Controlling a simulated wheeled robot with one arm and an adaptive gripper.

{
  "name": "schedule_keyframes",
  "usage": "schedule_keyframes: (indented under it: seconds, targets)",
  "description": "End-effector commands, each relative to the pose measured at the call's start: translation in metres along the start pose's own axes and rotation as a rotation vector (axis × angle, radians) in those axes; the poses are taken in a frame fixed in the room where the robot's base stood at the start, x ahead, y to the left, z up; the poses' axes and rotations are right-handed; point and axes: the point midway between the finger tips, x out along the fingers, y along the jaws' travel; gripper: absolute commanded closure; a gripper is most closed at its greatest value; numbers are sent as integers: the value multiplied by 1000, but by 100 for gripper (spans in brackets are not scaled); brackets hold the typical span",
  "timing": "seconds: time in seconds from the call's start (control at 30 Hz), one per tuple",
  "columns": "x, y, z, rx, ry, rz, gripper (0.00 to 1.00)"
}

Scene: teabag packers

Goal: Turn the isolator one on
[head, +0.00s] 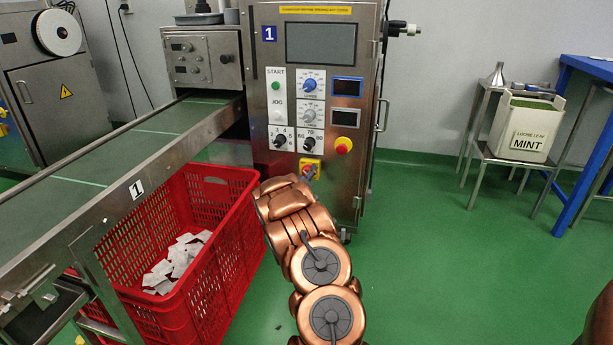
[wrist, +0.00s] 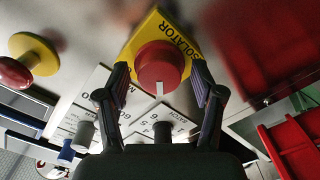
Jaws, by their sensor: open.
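The isolator (head: 309,168) is a red rotary knob on a yellow plate, low on the front of the steel machine cabinet marked 1 (head: 322,100). In the wrist view, the red isolator knob (wrist: 159,67) fills the space ahead of my gripper, with a white mark on its lower edge. My gripper (wrist: 160,82) is open, with one finger on each side of the knob. I cannot tell whether the fingers touch it. In the head view my arm reaches up to the isolator and hides part of it.
A red emergency button (head: 343,145) on a yellow base sits above and right of the isolator. Black selector knobs (head: 280,141) are above it. A red crate (head: 215,240) with white teabags stands left of my arm, under the conveyor (head: 130,150).

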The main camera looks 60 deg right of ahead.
Motion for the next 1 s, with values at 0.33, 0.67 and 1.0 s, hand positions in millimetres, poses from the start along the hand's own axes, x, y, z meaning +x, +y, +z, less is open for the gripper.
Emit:
schedule_keyframes:
  seconds: [0.33, 0.67, 1.0]
  targets:
    - [0, 0, 0, 0, 0, 0, 59]
    - [0, 0, 0, 0, 0, 0, 93]
    - [-1, 1, -2, 46, 0, -2, 93]
